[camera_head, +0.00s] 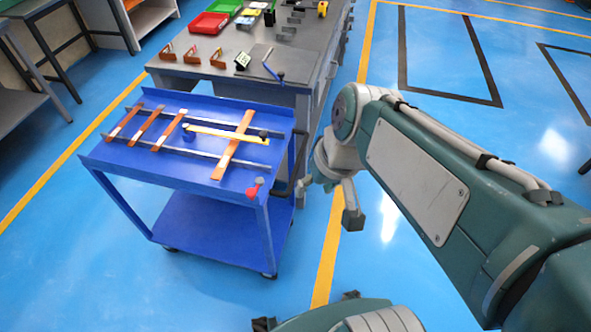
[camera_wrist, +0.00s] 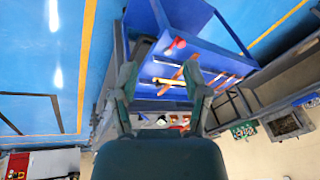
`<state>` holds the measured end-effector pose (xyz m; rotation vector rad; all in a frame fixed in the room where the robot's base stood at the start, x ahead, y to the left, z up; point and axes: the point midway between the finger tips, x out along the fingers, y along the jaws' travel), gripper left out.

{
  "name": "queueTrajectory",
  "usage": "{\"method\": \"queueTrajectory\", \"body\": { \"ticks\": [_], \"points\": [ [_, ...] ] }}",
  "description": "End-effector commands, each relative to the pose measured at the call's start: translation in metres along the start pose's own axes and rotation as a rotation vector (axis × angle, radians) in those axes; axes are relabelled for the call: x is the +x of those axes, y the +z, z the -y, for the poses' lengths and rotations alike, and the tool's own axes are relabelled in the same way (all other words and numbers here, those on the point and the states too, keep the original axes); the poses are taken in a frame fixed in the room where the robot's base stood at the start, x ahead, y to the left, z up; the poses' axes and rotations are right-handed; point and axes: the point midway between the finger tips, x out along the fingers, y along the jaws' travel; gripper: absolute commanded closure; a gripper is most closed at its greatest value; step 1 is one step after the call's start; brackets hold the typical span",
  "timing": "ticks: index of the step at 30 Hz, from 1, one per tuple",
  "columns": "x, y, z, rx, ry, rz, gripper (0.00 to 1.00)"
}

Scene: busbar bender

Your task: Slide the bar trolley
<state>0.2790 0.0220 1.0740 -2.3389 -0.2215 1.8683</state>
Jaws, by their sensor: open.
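The bar trolley (camera_head: 176,178) is a blue two-shelf cart on castors, in the left half of the head view. Copper bars (camera_head: 233,146) and a yellow bar lie across two dark rails on its top. A red knob (camera_head: 254,188) sits at its front right corner. My gripper (camera_head: 328,200) is open and empty, just right of the trolley's right side and apart from it in the head view. In the wrist view, my gripper's two fingers (camera_wrist: 163,92) are spread, with the trolley (camera_wrist: 182,20) beyond them.
A grey workbench (camera_head: 285,60) with red and green trays (camera_head: 209,22), copper pieces and tools stands directly behind the trolley. Grey tables stand at the far left. Blue floor with yellow lines is clear in front of and left of the trolley.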

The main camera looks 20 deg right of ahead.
Motion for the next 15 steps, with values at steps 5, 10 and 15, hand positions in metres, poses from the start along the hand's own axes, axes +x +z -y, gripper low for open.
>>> {"method": "queueTrajectory", "body": {
  "ticks": [5,10,15],
  "points": [
    [0.028,-0.019,0.008,0.045,-0.169,0.146,0.40],
    [0.053,-0.041,0.013,0.092,-0.349,0.236,0.40],
    [0.078,-0.066,0.013,0.147,-0.539,0.284,0.40]
  ]
}}
